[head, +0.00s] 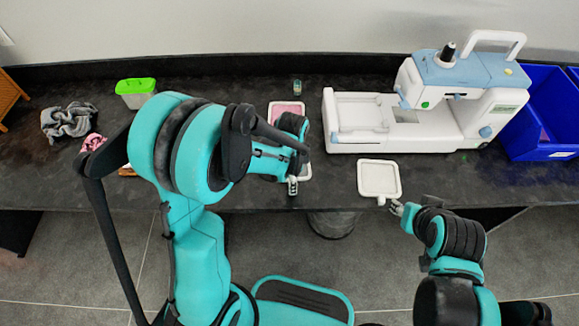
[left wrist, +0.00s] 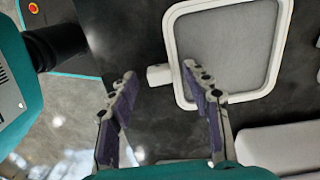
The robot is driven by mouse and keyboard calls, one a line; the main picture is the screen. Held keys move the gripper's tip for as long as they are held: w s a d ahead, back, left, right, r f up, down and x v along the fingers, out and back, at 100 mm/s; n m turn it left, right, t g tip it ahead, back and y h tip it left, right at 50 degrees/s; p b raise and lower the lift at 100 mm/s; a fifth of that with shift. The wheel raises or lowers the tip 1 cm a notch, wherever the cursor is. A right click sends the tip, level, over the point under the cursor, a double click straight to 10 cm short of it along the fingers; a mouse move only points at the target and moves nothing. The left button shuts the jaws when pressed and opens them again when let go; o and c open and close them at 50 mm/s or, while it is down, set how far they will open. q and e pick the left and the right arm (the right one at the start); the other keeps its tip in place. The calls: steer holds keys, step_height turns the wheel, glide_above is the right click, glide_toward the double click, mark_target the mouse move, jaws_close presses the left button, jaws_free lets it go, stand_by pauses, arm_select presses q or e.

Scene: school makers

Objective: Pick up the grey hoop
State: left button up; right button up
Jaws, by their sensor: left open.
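The grey hoop (head: 379,162) lies flat on the dark table near its front edge in the head view, a pale square frame around grey fabric. Its small tab (head: 381,201) faces the front edge. My left gripper (head: 292,186) is to the hoop's left, apart from it. In the left wrist view my left gripper (left wrist: 159,78) is open and empty; the hoop (left wrist: 173,45) is ahead, with its tab showing between the fingertips. My right gripper (head: 398,208) is close to the tab's right; its jaw opening is too small to judge.
A sewing machine (head: 440,95) stands behind the hoop, with a blue bin (head: 541,115) to its right. A pink hoop (head: 286,106) is partly hidden by my left arm. A green-lidded box (head: 136,88) and grey cloth (head: 68,122) are at the left.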

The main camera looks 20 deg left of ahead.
arm_select(q)
jaws_close()
